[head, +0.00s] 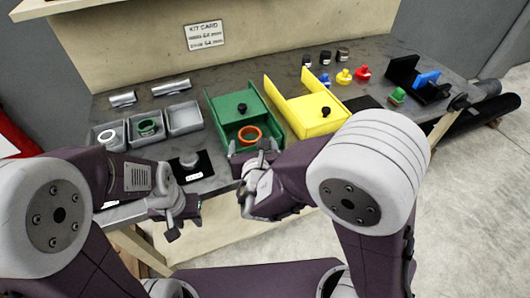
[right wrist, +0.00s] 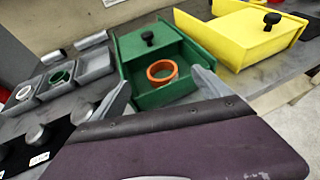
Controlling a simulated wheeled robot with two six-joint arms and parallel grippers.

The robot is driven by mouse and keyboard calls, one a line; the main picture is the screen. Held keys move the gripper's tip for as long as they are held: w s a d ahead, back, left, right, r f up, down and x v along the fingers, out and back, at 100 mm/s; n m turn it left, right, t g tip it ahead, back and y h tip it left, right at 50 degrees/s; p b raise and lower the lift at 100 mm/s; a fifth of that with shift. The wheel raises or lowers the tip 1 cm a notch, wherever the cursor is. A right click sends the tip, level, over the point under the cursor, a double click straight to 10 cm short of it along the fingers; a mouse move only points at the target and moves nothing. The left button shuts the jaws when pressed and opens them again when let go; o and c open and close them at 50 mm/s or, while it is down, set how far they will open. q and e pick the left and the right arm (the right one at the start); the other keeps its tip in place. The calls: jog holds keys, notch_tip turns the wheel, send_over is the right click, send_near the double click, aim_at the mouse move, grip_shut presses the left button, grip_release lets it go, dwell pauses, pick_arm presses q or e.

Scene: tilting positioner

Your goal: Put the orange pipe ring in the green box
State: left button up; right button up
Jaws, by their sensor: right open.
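The orange pipe ring (head: 249,133) is in the open front part of the green box (head: 220,117). The right wrist view also shows the ring (right wrist: 162,71) within the walls of the green box (right wrist: 127,62). Its underside is hidden, so I cannot tell how it rests. My right gripper (head: 254,152) is at the front of the green box. In the right wrist view its two grey fingers (right wrist: 164,88) are spread, with nothing held between them. My left gripper (head: 184,215) hangs in front of the table's near edge, apart from the ring; its jaw opening is unclear.
A yellow box (head: 307,116) stands right of the green one. Grey bins (head: 184,118) stand left, one with a green ring (head: 149,127), another with a white ring (head: 107,136). Small knobbed pieces and a black stand (head: 402,70) are at the right. A kit card (head: 204,35) hangs behind.

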jog(key=s+d+f+m+g+h, duration=0.3)
jog(key=d+m+g, duration=0.1)
jog(key=d+m, duration=0.4)
jog(key=s+d+f+m+g+h, duration=0.3)
jog(key=d+m, duration=0.3)
jog(key=d, duration=0.4)
jog(key=s+d+f+m+g+y, duration=0.1)
jog(key=s+d+f+m+g, duration=0.3)
jog(key=s+m, duration=0.6)
jog(key=a+r+m+g+y+p, duration=0.1)
jog(key=a+r+m+y+p, duration=0.3)
jog(key=m, duration=0.8)
jog(key=shift+a+m+y+p, duration=0.3)
jog(key=shift+a+y+p, duration=0.1)
jog(key=shift+a, duration=0.05)
